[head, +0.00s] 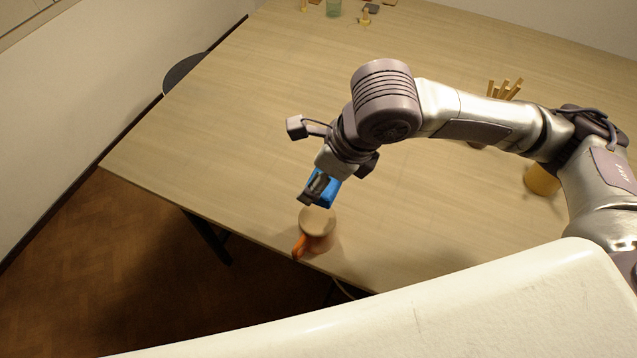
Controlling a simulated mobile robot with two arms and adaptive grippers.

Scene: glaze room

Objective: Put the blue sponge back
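The blue sponge (329,193) is at the fingers of my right gripper (318,190), whose arm comes in from the right. The gripper appears shut on it, and the fingers hide part of the sponge. The gripper points down near the table's front edge. Just below it in the picture stands a tan mug (318,222) with an orange handle (300,246). Whether the sponge touches the mug I cannot tell. My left gripper is not in view.
The wooden table (220,130) is mostly clear on its left side. A yellow container (541,181) and several wooden sticks (505,89) stand at the right, partly behind my arm. A green glass (333,8) and small items are at the far edge. A dark round stool (183,72) is beyond the left edge.

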